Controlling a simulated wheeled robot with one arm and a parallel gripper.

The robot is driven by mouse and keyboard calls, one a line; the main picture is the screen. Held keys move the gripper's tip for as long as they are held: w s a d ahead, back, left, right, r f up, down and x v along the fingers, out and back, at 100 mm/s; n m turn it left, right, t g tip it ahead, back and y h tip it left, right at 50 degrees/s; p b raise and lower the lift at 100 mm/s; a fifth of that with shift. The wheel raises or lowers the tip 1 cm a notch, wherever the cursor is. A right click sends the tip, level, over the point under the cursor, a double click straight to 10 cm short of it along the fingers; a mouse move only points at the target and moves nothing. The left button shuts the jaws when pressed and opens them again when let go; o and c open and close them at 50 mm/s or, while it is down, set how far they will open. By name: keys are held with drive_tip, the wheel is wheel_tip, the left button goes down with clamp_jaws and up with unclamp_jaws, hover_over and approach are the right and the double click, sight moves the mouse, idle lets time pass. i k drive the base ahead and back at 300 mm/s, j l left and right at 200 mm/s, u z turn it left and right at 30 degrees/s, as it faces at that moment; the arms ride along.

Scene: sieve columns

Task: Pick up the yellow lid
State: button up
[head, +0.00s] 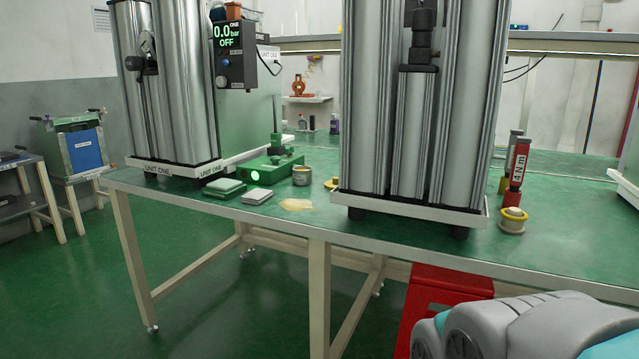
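Another yellow piece (331,183) lies on the table, partly hidden behind the left side of that unit. I cannot tell for sure which of these is the yellow lid. A grey and teal part of my own arm shows at the bottom right. My gripper is not in view.
Tall metal column units (463,110) stand on the green table (290,230). A red tube (517,172) stands behind the yellow-rimmed piece. A small tin (301,175), pads and a beige spill (296,204) lie between the units. A red box (440,288) is below the table.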

sight(329, 185)
drive_tip(key=i+j+z, duration=0.15)
drive_tip(key=i+j, duration=0.15)
drive_tip(key=i, duration=0.15)
drive_tip(key=i+j+z, duration=0.15)
drive_tip(key=i+j, duration=0.35)
drive_tip(key=j, duration=0.7)
drive_tip(key=i+l, duration=0.15)
drive_tip(key=l, duration=0.15)
drive_tip(key=i+l+z, duration=0.1)
drive_tip(key=l, duration=0.2)
